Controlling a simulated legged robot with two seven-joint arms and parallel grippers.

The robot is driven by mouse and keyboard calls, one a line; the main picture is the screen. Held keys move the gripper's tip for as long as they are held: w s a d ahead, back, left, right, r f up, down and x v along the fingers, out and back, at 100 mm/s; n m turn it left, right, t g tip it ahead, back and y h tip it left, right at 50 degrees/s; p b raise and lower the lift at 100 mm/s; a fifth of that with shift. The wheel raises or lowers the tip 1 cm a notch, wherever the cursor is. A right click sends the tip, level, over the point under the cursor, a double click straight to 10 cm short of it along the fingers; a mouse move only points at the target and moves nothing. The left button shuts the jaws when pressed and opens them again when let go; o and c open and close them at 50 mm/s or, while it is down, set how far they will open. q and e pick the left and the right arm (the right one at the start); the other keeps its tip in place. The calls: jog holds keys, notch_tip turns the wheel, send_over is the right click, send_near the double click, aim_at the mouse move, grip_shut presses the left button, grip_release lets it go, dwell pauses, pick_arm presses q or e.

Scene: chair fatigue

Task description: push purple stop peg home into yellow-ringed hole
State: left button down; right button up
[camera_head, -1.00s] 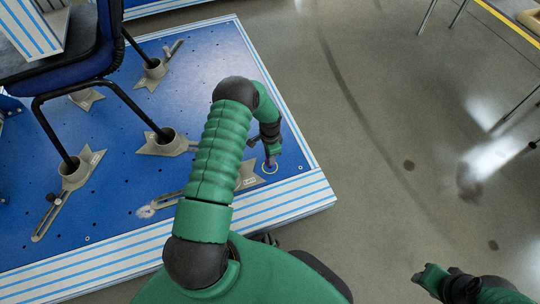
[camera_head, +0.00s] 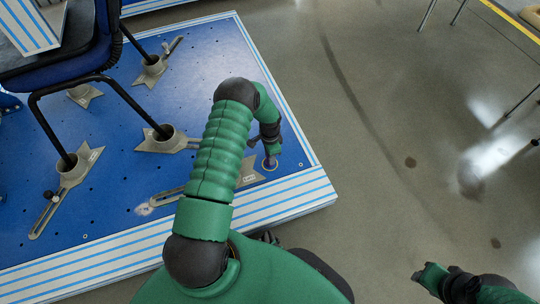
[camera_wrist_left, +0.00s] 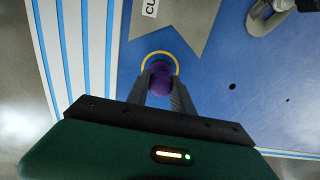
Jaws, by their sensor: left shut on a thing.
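The purple stop peg (camera_wrist_left: 159,82) shows in the left wrist view between the two fingers of my left gripper (camera_wrist_left: 160,84), which is shut on it. The yellow ring (camera_wrist_left: 158,54) on the blue plate curves just beyond the peg, and the hole inside it is hidden by the peg and fingers. In the head view the left gripper (camera_head: 270,160) points down at the yellow ring (camera_head: 269,169) near the plate's right edge. I cannot tell how deep the peg sits. My right gripper (camera_head: 420,274) is low at the right, over the floor, far from the peg.
The blue plate (camera_head: 110,222) has a striped border. A grey notched stop (camera_head: 252,172) lies beside the ring, also in the wrist view (camera_wrist_left: 180,25). A chair (camera_head: 75,45) stands with its legs in grey cups (camera_head: 165,139). Open floor lies to the right.

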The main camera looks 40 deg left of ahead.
pick_arm(q)
jog(key=shift+f+b, duration=0.3)
jog(key=shift+f, duration=0.3)
jog(key=c, duration=1)
grip_release()
jog(key=shift+r, duration=0.1)
jog(key=shift+c, duration=0.2)
notch_tip(320, 180, up, 17)
jog(key=p, duration=0.9)
jog(key=shift+p, duration=0.3)
